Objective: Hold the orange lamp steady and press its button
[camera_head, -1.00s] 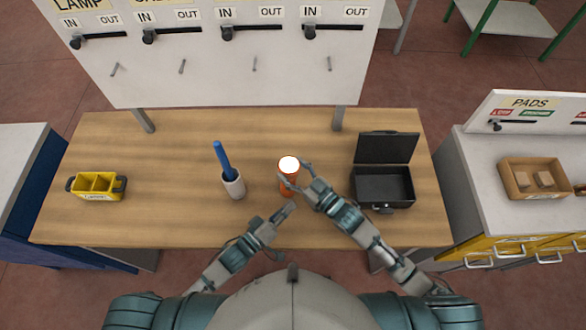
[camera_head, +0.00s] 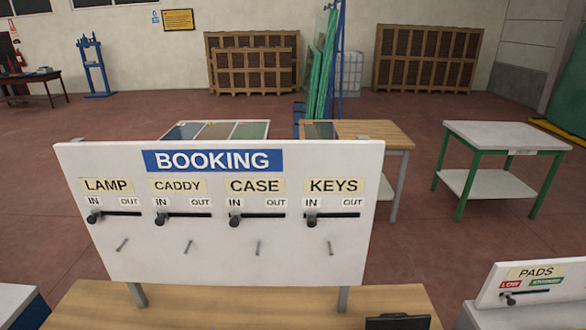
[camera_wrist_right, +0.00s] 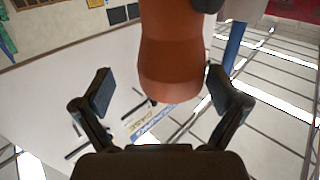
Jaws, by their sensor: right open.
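The orange lamp (camera_wrist_right: 168,55) shows large in the right wrist view, reaching down from the top edge, its other end cut off. The lamp's button cannot be made out. The head view shows neither the lamp nor my grippers. My left gripper is not in view.
The open black case's lid (camera_head: 398,322) shows at the bottom. A pads board (camera_head: 530,285) is at right. A blue stick (camera_wrist_right: 233,45) shows beside the lamp.

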